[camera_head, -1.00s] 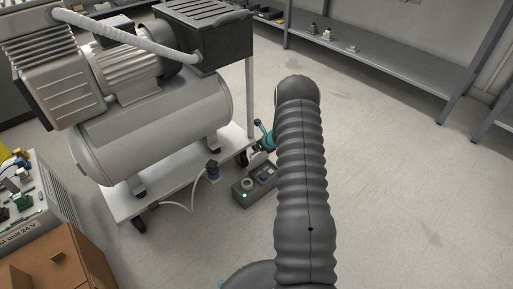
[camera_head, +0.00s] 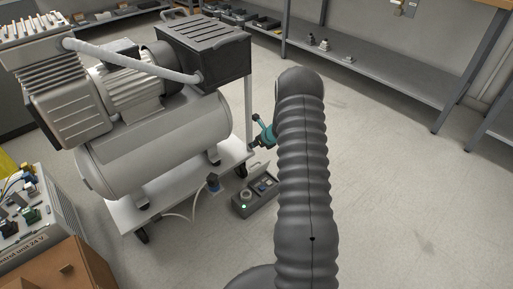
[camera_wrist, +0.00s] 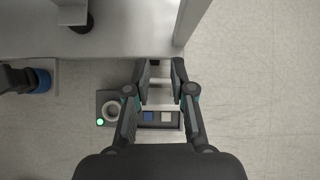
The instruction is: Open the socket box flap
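The grey socket box (camera_head: 241,209) lies on the floor beside the compressor cart. In the wrist view the socket box (camera_wrist: 103,98) shows a pale round socket (camera_wrist: 111,110), a lit green lamp (camera_wrist: 100,122), a blue switch (camera_wrist: 148,116) and a white one (camera_wrist: 166,116). A pale piece (camera_head: 259,168) stands up at the box's back edge; it may be the flap, but I cannot tell. My gripper (camera_wrist: 160,72) has its fingers apart over the box's far edge, with nothing clearly held. In the head view my arm partly hides the gripper (camera_head: 264,132) and the box's right end.
The compressor cart's white base (camera_head: 140,212) stands just behind and left of the box. A control unit (camera_head: 30,225) and brown box (camera_head: 70,268) are at lower left. Floor at right is clear.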

